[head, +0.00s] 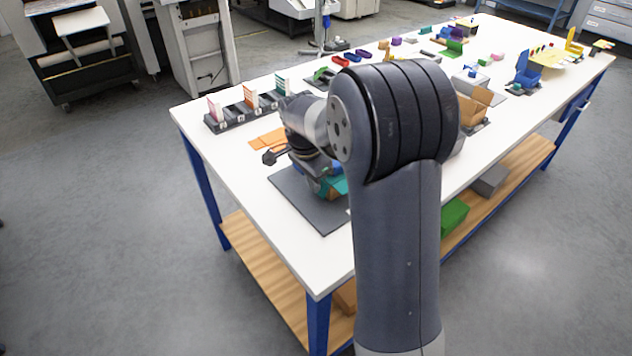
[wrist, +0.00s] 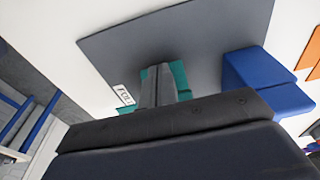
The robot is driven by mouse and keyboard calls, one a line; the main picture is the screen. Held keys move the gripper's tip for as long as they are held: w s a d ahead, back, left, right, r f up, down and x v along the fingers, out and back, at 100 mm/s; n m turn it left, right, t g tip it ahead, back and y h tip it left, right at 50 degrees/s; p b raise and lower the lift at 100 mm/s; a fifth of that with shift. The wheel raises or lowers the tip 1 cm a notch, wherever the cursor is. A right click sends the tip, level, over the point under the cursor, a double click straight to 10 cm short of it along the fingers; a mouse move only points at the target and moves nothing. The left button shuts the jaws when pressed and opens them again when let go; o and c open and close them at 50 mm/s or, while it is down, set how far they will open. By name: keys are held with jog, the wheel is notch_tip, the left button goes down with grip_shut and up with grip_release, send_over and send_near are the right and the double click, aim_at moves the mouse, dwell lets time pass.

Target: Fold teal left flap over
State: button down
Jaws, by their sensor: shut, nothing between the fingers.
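A teal piece (head: 337,186) shows in the head view on a dark grey mat (head: 320,214), mostly hidden behind my arm. In the wrist view, teal (wrist: 181,80) shows on both sides of my gripper (wrist: 158,72), whose fingers are shut with nothing between them. The fingers are in front of the teal piece; I cannot tell if they touch it. My gripper body hides the lower part of the wrist view, so the flap's angle cannot be told.
A white label (wrist: 123,94) lies at the mat's edge. Orange sheets (head: 268,139) and a dark rack (head: 246,116) with upright cards lie behind. The white table's (head: 240,183) near left part is clear.

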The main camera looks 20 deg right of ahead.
dwell(0.4)
jog(key=shift+w+d+f, duration=0.15)
jog(key=shift+d, duration=0.3)
dwell(0.5)
dwell(0.3)
jog(key=shift+s+a, duration=0.2)
jog(key=shift+a, duration=0.3)
jog(key=shift+s+a, duration=0.15)
jog(key=shift+a, duration=0.3)
notch_tip(320, 180, up, 8)
jog(key=p, duration=0.5)
jog(key=shift+p, duration=0.4)
